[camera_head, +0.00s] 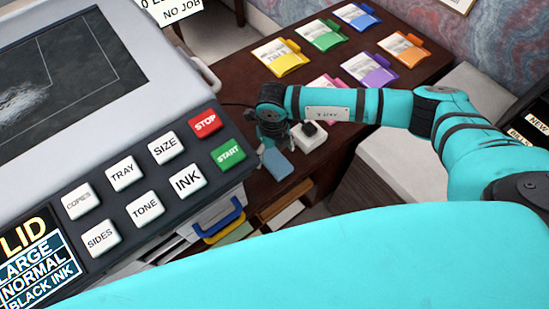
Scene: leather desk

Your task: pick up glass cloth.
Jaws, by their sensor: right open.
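A small blue-grey folded piece (278,164), which looks like the glass cloth, lies near the front edge of the dark brown desk (240,70). My right arm reaches in from the right, and my right gripper (273,140) points down just behind the cloth. The gripper is open. Its fingers are small and dark in this view, and I cannot tell whether they touch the cloth. My left gripper is not in view.
A grey pad (309,138) with a small white, black-topped object (309,129) sits right of the gripper. Several coloured folders, including a yellow one (280,57), lie farther back. A large copier (120,130) fills the left. An open drawer area (285,213) lies below the desk edge.

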